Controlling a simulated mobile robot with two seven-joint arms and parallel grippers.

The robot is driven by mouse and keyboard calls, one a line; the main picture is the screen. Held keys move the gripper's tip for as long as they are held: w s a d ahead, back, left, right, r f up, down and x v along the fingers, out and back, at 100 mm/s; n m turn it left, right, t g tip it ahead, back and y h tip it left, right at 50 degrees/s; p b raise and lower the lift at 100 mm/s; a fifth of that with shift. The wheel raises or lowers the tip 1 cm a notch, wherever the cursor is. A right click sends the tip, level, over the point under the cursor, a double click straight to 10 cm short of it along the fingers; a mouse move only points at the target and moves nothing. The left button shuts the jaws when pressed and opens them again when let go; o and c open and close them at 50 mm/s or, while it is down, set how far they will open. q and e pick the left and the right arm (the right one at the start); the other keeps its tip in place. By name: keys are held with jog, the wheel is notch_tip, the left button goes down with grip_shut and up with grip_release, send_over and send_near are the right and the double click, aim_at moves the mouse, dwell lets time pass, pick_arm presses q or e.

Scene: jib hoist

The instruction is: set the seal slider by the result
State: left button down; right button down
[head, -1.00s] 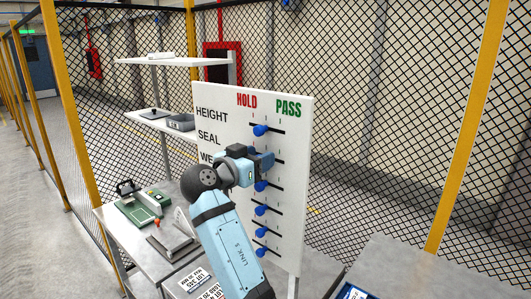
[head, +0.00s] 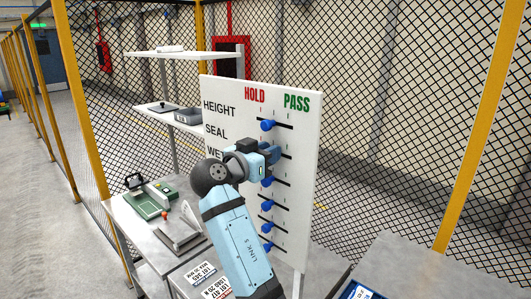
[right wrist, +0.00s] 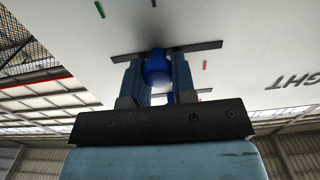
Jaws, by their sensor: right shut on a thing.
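A white board (head: 307,110) carries red HOLD and green PASS headings above rows of slots with blue knobs; the row labels HEIGHT and SEAL are readable, the third partly hidden. My right gripper (head: 271,153) is at the second row, level with SEAL. In the right wrist view the gripper (right wrist: 157,85) is shut on a blue knob (right wrist: 157,70), the seal slider, one finger on each side. The knob sits near the middle of its dark slot (right wrist: 200,46). The HEIGHT knob (head: 268,125) is at the HOLD side. My left gripper is out of view.
A grey table (head: 150,240) at left holds a green device (head: 150,203) and a grey fixture (head: 182,235). Labelled cards (head: 200,273) lie in front. Shelves (head: 180,54) stand behind the board. Mesh fencing with yellow posts (head: 470,130) encloses the area.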

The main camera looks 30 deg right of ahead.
aim_at(288, 154)
jog(key=s, duration=0.1)
jog(key=s+d+b, duration=0.1)
jog(key=s, duration=0.1)
jog(key=shift+f, duration=0.15)
jog(key=shift+s+d, duration=0.15)
jog(key=shift+s, duration=0.15)
jog(key=shift+w, duration=0.1)
jog(key=c, duration=1.2)
grip_release()
jog(key=shift+o, duration=1.4)
jog(key=shift+s+d, duration=0.1)
jog(key=shift+s, duration=0.1)
jog(key=shift+w, duration=0.1)
